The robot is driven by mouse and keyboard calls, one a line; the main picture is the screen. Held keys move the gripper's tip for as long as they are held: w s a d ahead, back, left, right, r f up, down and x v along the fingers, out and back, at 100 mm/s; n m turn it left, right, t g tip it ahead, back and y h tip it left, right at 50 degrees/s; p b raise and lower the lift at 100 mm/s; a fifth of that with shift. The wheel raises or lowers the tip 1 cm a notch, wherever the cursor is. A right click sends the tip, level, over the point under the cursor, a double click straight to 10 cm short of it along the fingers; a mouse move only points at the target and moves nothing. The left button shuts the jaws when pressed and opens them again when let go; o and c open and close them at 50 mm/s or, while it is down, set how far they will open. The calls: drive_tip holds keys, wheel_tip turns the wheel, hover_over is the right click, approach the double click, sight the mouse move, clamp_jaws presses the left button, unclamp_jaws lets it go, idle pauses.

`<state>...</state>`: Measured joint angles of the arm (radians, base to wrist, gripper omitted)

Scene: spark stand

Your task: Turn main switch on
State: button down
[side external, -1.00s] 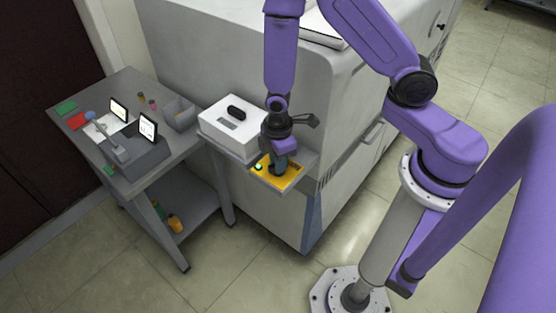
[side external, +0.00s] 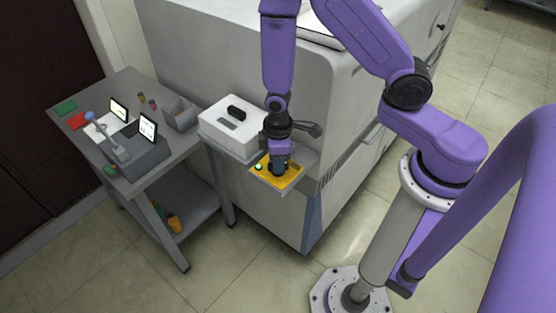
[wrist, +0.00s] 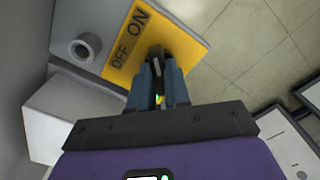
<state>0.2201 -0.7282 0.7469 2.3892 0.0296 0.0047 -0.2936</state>
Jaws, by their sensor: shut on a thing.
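The main switch is on a yellow panel (side external: 291,181) with ON and OFF labels, which also shows in the wrist view (wrist: 126,62). In the wrist view its dark switch handle (wrist: 156,52) is between my gripper's (wrist: 157,84) fingers, which are shut on it. The handle's top end lies near the lower edge of the panel, to the right of the OFF and ON words. In the side view my gripper (side external: 279,170) points down onto the panel and hides most of the switch. A small green light shows at the panel's left.
A grey round knob (wrist: 85,47) is left of the panel in the wrist view. A grey table (side external: 93,87) with several small items stands at the left.

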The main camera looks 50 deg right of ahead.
drive_tip(key=c, duration=1.1)
unclamp_jaws()
drive_tip(key=shift+r, duration=0.15)
wheel_tip(320, 180, up, 17)
drive_tip(key=shift+r, duration=0.1)
drive_tip(key=s+d+r+n, duration=0.1)
drive_tip(key=s, duration=0.5)
drive_tip(key=s+d+r+n, duration=0.1)
drive_tip(key=s+r, duration=0.1)
drive_tip(key=s, duration=0.4)
drive_tip(key=s+d+r+n, duration=0.1)
drive_tip(key=s, duration=0.5)
drive_tip(key=shift+d+r+n, duration=0.35)
drive_tip(key=shift+r+n, duration=0.05)
